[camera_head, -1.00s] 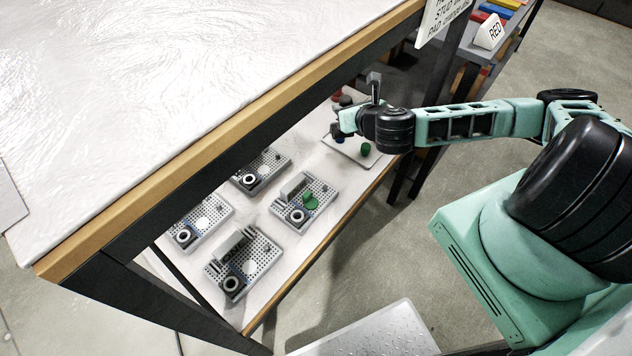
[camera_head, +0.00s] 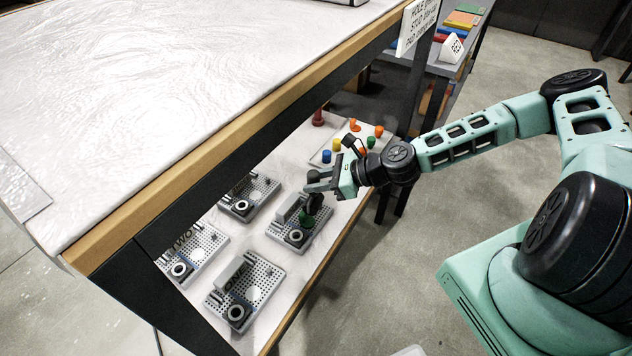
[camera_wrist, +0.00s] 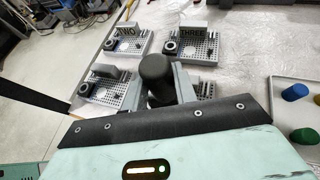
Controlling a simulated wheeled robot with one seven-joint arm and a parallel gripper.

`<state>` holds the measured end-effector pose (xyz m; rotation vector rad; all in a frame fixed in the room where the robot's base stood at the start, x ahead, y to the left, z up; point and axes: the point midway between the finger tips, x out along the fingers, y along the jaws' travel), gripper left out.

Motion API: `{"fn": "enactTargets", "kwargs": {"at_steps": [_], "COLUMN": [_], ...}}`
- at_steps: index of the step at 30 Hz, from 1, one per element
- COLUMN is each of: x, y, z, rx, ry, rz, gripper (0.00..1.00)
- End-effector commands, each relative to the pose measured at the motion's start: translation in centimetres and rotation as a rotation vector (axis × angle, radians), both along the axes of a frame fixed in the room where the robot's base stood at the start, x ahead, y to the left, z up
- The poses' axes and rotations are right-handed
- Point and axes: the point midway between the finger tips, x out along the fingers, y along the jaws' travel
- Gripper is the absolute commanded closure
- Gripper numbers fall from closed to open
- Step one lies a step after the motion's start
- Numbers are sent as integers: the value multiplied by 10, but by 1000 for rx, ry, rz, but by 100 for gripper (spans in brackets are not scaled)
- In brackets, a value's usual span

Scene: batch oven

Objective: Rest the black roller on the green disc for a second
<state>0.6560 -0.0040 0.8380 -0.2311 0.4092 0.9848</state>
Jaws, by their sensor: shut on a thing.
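The black roller (camera_wrist: 156,75) is between the fingers of my gripper (camera_head: 318,183) and is held in it. In the wrist view it stands up toward the camera, and its lower end is hidden. The wrist view does not show the green disc; my gripper and the roller hide that area.
Other grey peg boards (camera_head: 239,288) with blocks and rings stand on the shelf, two labelled TWO and THREE in the wrist view. A pale tray (camera_wrist: 284,88) holds several coloured pegs. The table top (camera_head: 200,80) overhangs the shelf, and a dark leg (camera_head: 413,90) stands behind my arm.

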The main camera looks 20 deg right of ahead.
Motion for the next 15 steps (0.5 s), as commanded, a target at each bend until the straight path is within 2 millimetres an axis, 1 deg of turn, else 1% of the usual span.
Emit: {"fn": "enactTargets", "kwargs": {"at_steps": [8,15], "x": [0,-1], "y": [-1,-1], "z": [1,-15], "rx": [0,0], "ry": [4,4], "rz": [5,9], "gripper": [100,100]}}
